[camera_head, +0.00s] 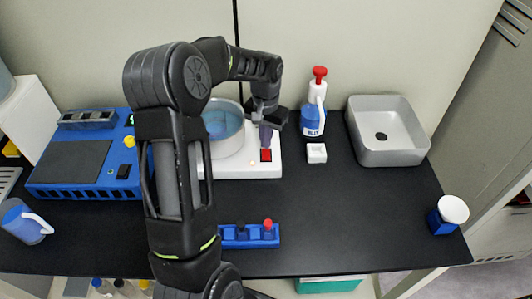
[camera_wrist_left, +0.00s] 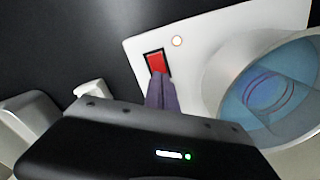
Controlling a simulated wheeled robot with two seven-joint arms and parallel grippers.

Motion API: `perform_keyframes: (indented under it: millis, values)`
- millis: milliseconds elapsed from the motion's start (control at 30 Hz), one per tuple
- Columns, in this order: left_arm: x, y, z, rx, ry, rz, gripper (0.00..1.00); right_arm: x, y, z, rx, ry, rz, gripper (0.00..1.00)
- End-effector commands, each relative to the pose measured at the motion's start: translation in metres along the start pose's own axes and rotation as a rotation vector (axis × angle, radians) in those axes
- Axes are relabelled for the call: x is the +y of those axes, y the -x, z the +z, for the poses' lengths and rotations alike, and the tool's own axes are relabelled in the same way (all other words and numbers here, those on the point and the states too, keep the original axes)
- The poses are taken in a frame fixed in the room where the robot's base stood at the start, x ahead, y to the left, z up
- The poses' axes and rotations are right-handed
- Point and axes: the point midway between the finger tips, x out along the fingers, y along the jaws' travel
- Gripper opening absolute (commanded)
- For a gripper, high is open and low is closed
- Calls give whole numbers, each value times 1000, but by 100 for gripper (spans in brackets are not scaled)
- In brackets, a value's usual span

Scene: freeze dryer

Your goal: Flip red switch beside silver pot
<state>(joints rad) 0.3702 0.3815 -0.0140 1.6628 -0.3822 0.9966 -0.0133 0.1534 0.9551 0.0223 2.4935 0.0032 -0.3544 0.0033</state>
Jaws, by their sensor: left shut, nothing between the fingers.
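The red switch (camera_head: 266,155) is set in the white base (camera_head: 240,170) of the device, right of the silver pot (camera_head: 232,141). It also shows in the left wrist view as a red rocker (camera_wrist_left: 155,62) in a dark frame, with a small round light (camera_wrist_left: 177,41) beside it. The pot (camera_wrist_left: 222,75) holds blue liquid and stands at the right of that view. My left gripper (camera_head: 266,143) is shut and empty. Its purple-grey fingertips (camera_wrist_left: 160,82) are at the switch's lower edge in the wrist view; I cannot tell whether they touch it. My right gripper is not in view.
A blue bottle with a red cap (camera_head: 313,118) and a small white box (camera_head: 316,153) stand right of the base. A grey sink (camera_head: 390,155) is farther right. A blue rack (camera_head: 250,238) lies at the front. The right middle of the black table (camera_head: 350,215) is clear.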

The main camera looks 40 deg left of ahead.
Motion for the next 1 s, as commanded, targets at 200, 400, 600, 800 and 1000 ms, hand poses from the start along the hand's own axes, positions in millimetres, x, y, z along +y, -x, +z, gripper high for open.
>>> perform_keyframes:
  millis: [200,400,600,800,1000]
  values:
    - [0,-1,0,0,0,0,0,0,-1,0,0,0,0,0]
    - [0,-4,0,0,0,0,0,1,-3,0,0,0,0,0]
    - [0,-7,0,0,0,0,0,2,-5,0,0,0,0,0]
    - [0,-10,0,0,0,0,0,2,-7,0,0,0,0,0]
    - [0,-13,0,0,0,0,0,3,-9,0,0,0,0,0]
